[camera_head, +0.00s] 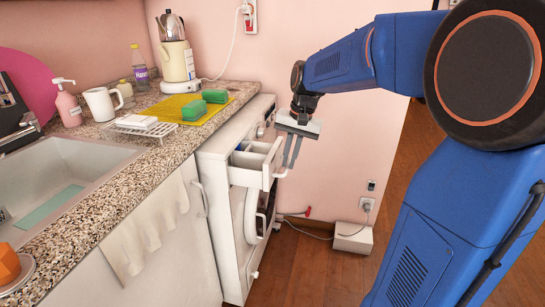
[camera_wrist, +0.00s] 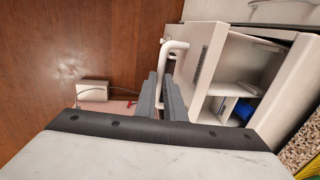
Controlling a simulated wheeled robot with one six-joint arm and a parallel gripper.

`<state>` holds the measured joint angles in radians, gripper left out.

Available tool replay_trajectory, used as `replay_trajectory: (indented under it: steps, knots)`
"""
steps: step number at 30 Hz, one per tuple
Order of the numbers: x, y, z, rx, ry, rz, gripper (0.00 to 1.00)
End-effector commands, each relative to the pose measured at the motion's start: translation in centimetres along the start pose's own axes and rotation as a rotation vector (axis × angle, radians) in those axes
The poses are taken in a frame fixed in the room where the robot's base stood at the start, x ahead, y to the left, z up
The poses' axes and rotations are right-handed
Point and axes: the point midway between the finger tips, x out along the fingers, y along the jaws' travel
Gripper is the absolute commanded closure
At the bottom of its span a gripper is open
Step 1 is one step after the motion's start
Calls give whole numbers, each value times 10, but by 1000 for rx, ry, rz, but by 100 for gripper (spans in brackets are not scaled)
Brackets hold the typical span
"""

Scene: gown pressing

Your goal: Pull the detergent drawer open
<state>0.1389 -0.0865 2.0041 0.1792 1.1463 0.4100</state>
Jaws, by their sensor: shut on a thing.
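The detergent drawer (camera_head: 245,176) is a white box sticking out of the top left of the white washing machine's front (camera_head: 239,225). It stands open, and its compartments show from above. In the wrist view the open drawer (camera_wrist: 204,72) is at the right, with a blue patch in one compartment. Its pale bar handle (camera_wrist: 173,46) is at the drawer's outer face. My gripper (camera_head: 291,163) points down at the drawer's front. In the wrist view my gripper (camera_wrist: 160,82) has its two grey fingers around the handle, shut on it. The fingers partly hide the handle's lower end.
A granite counter (camera_head: 142,176) runs above the machine, with green sponges (camera_head: 195,110) on a yellow mat (camera_head: 172,107). A white box (camera_head: 353,238) with a cable stands on the floor by the pink wall. The wooden floor (camera_head: 310,270) before the machine is mostly clear.

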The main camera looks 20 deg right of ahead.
Motion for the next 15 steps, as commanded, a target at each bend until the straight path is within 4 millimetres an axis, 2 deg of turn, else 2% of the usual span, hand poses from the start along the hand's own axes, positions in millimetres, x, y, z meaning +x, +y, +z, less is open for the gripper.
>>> replay_trajectory:
  steps: [3,6,15]
  knots:
    - [-4,16,-1,3,4,-1,100]
    - [-5,22,0,0,4,-1,100]
    - [-5,24,0,-1,3,-1,100]
